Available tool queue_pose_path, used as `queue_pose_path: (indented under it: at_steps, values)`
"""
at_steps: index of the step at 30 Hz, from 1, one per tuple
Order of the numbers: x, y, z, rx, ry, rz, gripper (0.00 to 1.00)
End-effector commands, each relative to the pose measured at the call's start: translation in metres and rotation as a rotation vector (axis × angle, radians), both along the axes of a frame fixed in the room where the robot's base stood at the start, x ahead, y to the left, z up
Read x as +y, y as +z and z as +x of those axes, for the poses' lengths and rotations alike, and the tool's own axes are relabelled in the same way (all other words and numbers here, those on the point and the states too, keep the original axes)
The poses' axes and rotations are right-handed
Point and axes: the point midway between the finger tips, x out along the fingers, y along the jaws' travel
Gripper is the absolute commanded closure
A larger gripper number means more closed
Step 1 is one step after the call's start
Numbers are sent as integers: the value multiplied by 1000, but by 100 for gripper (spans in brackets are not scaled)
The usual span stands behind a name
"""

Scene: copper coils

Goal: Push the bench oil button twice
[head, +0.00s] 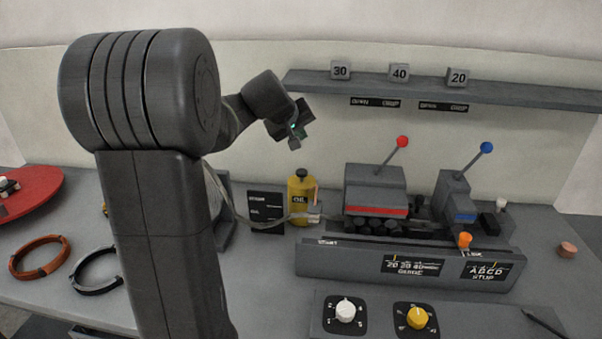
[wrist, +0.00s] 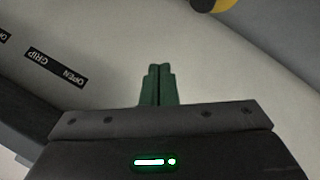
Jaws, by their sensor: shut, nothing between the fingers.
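A yellow oil can (head: 301,205) marked OIL stands on the bench against the wall, with a black cap or button (head: 301,173) on top. My gripper (head: 294,145) is in the air above and slightly left of the can, apart from it. In the wrist view its green fingertips (wrist: 160,68) are together with nothing between them. A dark and yellow rounded thing (wrist: 212,5) is cut off at the top of the wrist view; I cannot tell what it is.
A wall shelf (head: 520,95) with numbered blocks is to the right. Below it stands a machine with a red-knobbed lever (head: 402,141) and a blue-knobbed lever (head: 487,147). A white dial (head: 345,311) and a yellow dial (head: 417,317) are in front. Coils (head: 40,257) lie left.

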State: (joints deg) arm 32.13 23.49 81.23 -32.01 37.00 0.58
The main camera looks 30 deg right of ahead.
Motion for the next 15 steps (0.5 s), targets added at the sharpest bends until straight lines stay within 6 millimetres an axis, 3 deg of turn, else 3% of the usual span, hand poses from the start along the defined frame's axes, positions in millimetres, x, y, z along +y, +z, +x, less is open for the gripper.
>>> queue_pose_path:
  at_steps: [15]
  values:
    - [0, -70, 0, -1, -1, 0, 100]
